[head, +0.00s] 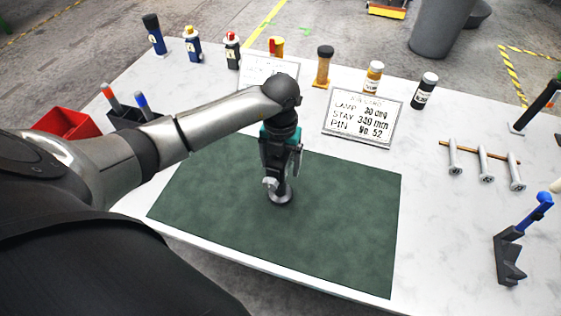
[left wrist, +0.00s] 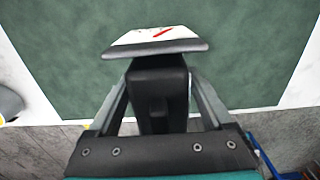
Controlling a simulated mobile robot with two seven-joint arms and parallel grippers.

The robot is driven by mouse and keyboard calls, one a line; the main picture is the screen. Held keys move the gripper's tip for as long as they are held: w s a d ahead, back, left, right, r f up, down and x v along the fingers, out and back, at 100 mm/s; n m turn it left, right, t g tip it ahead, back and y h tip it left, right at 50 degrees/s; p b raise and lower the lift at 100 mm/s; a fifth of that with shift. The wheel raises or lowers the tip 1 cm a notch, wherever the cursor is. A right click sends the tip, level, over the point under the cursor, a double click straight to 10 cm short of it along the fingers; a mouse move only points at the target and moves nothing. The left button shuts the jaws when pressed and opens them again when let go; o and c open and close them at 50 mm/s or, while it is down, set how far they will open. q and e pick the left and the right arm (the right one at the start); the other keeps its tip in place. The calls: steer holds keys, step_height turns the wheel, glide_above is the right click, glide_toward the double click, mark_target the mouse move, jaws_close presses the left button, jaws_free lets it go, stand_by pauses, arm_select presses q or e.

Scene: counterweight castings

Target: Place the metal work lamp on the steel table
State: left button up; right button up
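My left gripper (head: 278,180) points down over the green mat (head: 340,215) on the white-topped table (head: 430,180). A dark-bodied thing with a round, silvery end (head: 283,197), which I take for the metal work lamp, is between its fingers. In the left wrist view the lamp (left wrist: 158,90) shows as a dark stem between the fingers, with a wide black-rimmed end whose pale face bears a red mark. Whether this end touches the mat is unclear. The gripper and my arm hide much of the lamp. My right gripper is out of view.
A lettered card (head: 362,118) stands behind the mat. Bottles and cans line the back edge. Metal pins (head: 486,165) rest on a wooden strip at right, near a blue-handled tool (head: 510,248). A red bin (head: 67,124) sits at left. The mat around the gripper is clear.

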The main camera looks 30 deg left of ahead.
arm_select(q)
step_height(320, 180, up, 12)
steer(key=shift+r, duration=0.15)
stand_by(0.6)
steer(key=shift+d, duration=0.1)
